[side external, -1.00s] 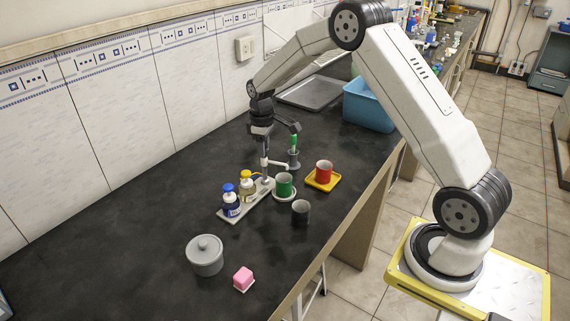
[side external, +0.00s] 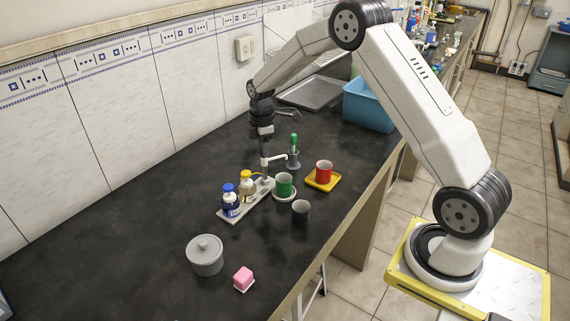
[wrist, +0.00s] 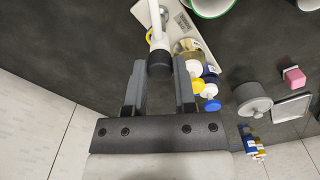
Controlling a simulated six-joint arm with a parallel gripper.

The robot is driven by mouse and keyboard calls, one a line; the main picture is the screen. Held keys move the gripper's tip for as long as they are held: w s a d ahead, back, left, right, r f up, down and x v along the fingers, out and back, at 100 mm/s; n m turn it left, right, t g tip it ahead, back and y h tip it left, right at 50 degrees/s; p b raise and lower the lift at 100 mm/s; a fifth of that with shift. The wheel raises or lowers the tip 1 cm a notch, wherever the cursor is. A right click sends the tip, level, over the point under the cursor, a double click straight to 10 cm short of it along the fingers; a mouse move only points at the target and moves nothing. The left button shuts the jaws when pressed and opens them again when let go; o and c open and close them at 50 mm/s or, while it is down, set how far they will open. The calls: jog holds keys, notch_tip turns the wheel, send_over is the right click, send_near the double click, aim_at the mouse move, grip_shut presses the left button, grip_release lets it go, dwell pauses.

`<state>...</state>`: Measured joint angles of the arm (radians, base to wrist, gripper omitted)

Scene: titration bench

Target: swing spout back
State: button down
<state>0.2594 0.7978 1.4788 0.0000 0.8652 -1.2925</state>
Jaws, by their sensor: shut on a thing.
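The burette stand's white column with a black top (side external: 265,148) rises from a grey base plate. Its short white spout (side external: 278,161) points right, on the far side of the green cup. In the wrist view the column's black top (wrist: 159,66) sits between the two fingers. My gripper (side external: 265,132) is shut on this top from above; its fingers also show in the wrist view (wrist: 160,84).
A blue-capped bottle (side external: 230,203) and a yellow-capped bottle (side external: 246,186) stand on the base plate (side external: 236,216). A red cup (side external: 324,171), a dark cup (side external: 300,211) and a green-handled tool in a holder (side external: 294,153) stand close by. The bench at left is clear.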

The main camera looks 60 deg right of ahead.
dwell(0.3)
jog(key=c, duration=1.1)
grip_release()
grip_shut()
jog(key=shift+n, duration=3.1)
jog(key=o, duration=1.1)
grip_release()
jog(key=shift+r, duration=0.1)
jog(key=shift+r, duration=3.45)
